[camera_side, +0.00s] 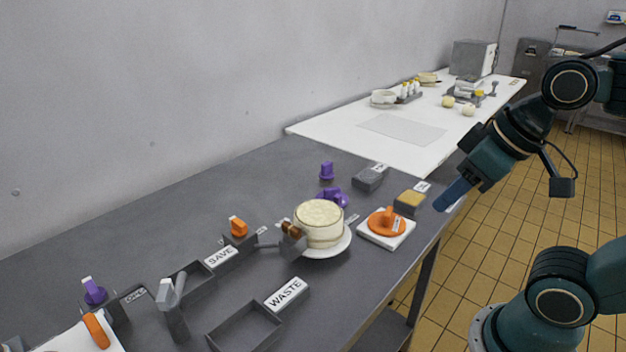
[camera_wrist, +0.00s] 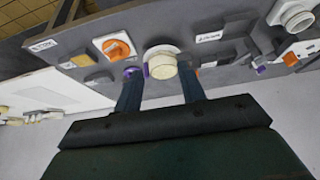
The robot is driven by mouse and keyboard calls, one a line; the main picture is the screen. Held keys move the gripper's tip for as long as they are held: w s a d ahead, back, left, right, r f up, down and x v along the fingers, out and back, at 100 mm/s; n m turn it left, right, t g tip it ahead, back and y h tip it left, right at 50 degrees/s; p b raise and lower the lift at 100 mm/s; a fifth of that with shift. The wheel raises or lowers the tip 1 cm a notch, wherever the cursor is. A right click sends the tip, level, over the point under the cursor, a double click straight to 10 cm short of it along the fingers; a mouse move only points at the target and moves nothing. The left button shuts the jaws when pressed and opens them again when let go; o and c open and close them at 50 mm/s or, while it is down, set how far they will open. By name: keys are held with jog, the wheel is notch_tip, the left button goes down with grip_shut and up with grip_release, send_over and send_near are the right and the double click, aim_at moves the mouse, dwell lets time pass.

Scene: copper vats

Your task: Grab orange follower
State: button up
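An orange round disc with a raised grip (camera_side: 387,221), which looks like the orange follower, lies on a white square board (camera_side: 372,236) near the table's right edge. It also shows in the wrist view (camera_wrist: 117,48), at upper left. My gripper (camera_side: 455,194) is above and to the right of it in the side view, by the table edge and apart from it. In the wrist view my gripper (camera_wrist: 162,84) has its two blue fingers spread with nothing held between them.
A cream-filled round vessel (camera_side: 320,222) stands on a white plate left of the board. A block with a yellow top (camera_side: 409,202) and a dark block (camera_side: 371,178) are behind. Purple pieces (camera_side: 333,197) lie nearby. A WASTE tray (camera_side: 244,327) and another orange piece (camera_side: 238,227) are further left.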

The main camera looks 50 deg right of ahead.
jog(key=shift+w, duration=0.1)
jog(key=m+g, duration=0.6)
jog(key=m, duration=0.8)
send_over(387, 211)
notch_tip(387, 211, down, 8)
jog(key=shift+w+f, duration=0.15)
jog(key=shift+f, duration=0.05)
jog(key=shift+f, duration=4.3)
jog(key=shift+f, duration=0.1)
